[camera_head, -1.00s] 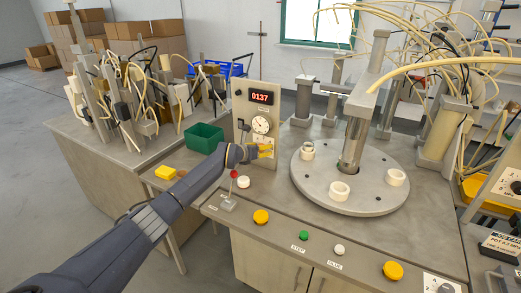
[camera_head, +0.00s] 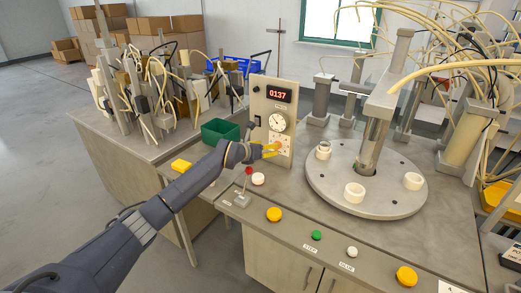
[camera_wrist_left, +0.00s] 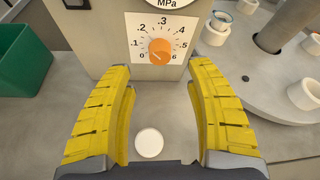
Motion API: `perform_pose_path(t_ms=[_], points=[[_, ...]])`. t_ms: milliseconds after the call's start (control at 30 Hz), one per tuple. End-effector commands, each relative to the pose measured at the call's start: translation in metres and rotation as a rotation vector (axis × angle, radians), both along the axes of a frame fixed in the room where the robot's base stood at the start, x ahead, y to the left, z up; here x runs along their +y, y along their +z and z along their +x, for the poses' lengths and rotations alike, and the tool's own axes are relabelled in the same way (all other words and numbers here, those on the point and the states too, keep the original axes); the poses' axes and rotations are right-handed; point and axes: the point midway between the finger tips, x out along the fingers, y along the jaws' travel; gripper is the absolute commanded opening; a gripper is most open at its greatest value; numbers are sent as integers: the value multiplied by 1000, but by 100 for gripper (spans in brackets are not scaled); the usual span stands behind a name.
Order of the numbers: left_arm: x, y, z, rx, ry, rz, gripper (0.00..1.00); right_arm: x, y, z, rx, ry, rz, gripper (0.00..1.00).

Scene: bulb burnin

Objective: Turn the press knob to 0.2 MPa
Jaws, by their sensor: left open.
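The press knob (camera_wrist_left: 160,50) is a round orange knob on a white dial plate marked 0 to .6, in the wrist view. Its pointer mark looks turned toward the 0 at lower left, but is small. The dial plate is on the front of an upright panel (camera_head: 260,104), below a round MPa gauge (camera_head: 277,122) and a red display reading 0137. My left gripper (camera_wrist_left: 158,77) is open, its yellow fingers apart on either side of the knob, seemingly without touching it. In the head view the left gripper (camera_head: 271,150) is at the panel's lower front. My right gripper is not in view.
A green bin (camera_head: 220,131) stands left of the panel. A red-topped lever (camera_head: 248,171) and a white button (camera_head: 258,179) are near my left wrist. A round turntable (camera_head: 335,182) with white rings is to the right.

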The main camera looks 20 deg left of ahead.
Motion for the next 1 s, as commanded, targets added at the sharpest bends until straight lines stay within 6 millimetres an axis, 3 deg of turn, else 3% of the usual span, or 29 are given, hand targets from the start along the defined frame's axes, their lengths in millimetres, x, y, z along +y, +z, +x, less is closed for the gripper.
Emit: perform_pose_path(t_ms=[400,1000], points=[[10,15,-34,-1,0,1,56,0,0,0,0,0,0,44],[9,15,-37,-2,-5,-5,56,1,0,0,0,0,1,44]])
